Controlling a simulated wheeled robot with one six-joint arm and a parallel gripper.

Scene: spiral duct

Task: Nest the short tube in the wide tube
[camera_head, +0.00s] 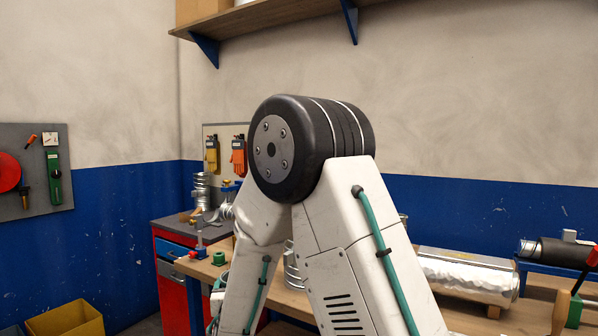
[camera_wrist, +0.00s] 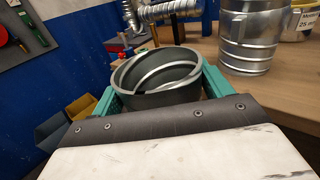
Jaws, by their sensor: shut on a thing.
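In the wrist view my gripper (camera_wrist: 158,88) has its teal fingers on either side of a short grey tube (camera_wrist: 150,99) and is shut on it. The tube's open end faces up, and a lighter curved band shows inside it. A wider silver ribbed tube (camera_wrist: 249,42) stands upright on the wooden bench to the right, apart from the held tube; it looks like the wide tube. In the head view a silver ribbed tube (camera_head: 291,268) shows partly behind my arm.
Flexible silver duct (camera_wrist: 165,9) lies beyond the held tube. A labelled container (camera_wrist: 296,22) stands at the far right. In the head view a large silver duct (camera_head: 465,277) lies on the bench at right. A yellow bin (camera_head: 68,320) is on the floor at left.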

